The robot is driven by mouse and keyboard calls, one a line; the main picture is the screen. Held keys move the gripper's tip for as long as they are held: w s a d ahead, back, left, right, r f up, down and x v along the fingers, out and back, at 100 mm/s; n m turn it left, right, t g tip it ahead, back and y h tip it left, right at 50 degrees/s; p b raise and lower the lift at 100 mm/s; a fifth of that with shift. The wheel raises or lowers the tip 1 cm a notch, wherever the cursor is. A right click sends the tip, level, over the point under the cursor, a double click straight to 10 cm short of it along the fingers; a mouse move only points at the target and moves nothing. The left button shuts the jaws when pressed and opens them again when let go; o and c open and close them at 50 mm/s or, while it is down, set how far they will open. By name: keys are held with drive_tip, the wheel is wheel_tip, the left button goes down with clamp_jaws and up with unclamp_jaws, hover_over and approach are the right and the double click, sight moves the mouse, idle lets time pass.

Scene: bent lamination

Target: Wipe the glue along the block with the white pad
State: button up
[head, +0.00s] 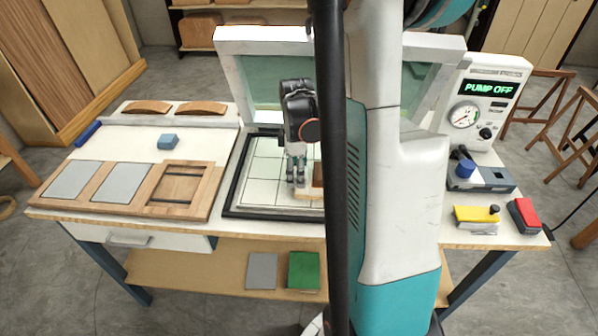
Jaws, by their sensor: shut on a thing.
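My gripper (297,178) points down over the gridded, black-framed bed in the middle of the bench. It is shut on a small pale thing, which I take to be the white pad (299,185), mostly hidden by the fingers. A brown wooden block (318,176) with a pale lower part (309,194) sits right beside the fingertips. My own arm and a dark column hide the block's right side. I cannot make out the glue, nor tell whether the pad touches the block.
A wooden tray (212,206) with two grey sheets lies left, a small blue block (167,142) behind it. The raised white-framed lid (262,35) stands behind the bed. At right are the pump unit (490,100) reading "PUMP OFF", a yellow clamp-like thing (477,214) and a red block (524,214).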

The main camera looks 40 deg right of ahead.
drive_tip(key=shift+w+a+r+p, duration=0.15)
drive_tip(key=shift+w+r+p, duration=0.1)
drive_tip(key=shift+r, duration=0.25)
drive_tip(key=shift+w+a+r+p, duration=0.1)
drive_tip(key=shift+r+p, duration=0.15)
drive_tip(key=shift+r, duration=0.2)
drive_tip(key=shift+r+p, duration=2.4)
drive_tip(key=shift+r, duration=1.05)
